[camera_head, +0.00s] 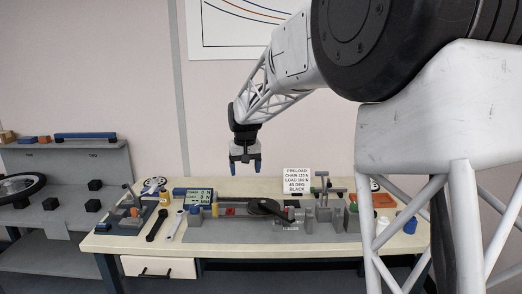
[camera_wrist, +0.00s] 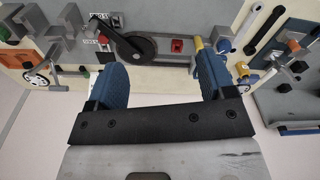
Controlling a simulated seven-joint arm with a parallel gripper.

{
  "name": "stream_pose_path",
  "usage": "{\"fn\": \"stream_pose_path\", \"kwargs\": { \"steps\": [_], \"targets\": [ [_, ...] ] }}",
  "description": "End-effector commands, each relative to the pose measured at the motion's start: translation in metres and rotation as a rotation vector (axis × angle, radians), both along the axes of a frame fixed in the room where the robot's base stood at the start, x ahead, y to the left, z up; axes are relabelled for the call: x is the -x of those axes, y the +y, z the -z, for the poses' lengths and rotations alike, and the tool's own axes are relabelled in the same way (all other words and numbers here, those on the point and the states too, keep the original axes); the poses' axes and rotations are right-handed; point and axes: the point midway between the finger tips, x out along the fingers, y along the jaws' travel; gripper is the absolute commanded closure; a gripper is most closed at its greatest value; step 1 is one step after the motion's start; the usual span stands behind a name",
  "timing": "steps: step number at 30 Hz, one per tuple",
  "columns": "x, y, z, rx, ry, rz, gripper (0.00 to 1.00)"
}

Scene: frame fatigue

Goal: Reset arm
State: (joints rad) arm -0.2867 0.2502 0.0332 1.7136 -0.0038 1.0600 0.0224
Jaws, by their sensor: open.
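My gripper (camera_head: 245,166) hangs above the workbench in the head view, pointing down. Its two blue fingers are spread apart with nothing between them. In the wrist view my gripper (camera_wrist: 160,78) also shows open and empty, with the bench beyond it. The workbench (camera_head: 215,248) carries a fixture with a dark crank arm (camera_head: 265,207), which also shows in the wrist view (camera_wrist: 122,40). My gripper is apart from the bench and everything on it. My arm reaches in from the upper right of the head view.
A white sign (camera_head: 297,181) stands at the back of the bench. A grey shelf unit (camera_head: 60,160) stands at left. The air around my gripper is clear.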

Motion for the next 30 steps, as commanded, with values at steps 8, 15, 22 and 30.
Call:
{"fn": "stream_pose_path", "kwargs": {
  "steps": [8, 15, 22, 30],
  "targets": [
    [0.057, -0.047, -0.024, -0.004, -0.019, 0.037, 0.24],
    [0.107, -0.082, -0.037, -0.007, -0.035, 0.066, 0.24],
    [0.157, -0.113, -0.045, -0.009, -0.048, 0.096, 0.24],
    [0.218, -0.146, -0.047, -0.012, -0.066, 0.130, 0.24]
  ]
}}
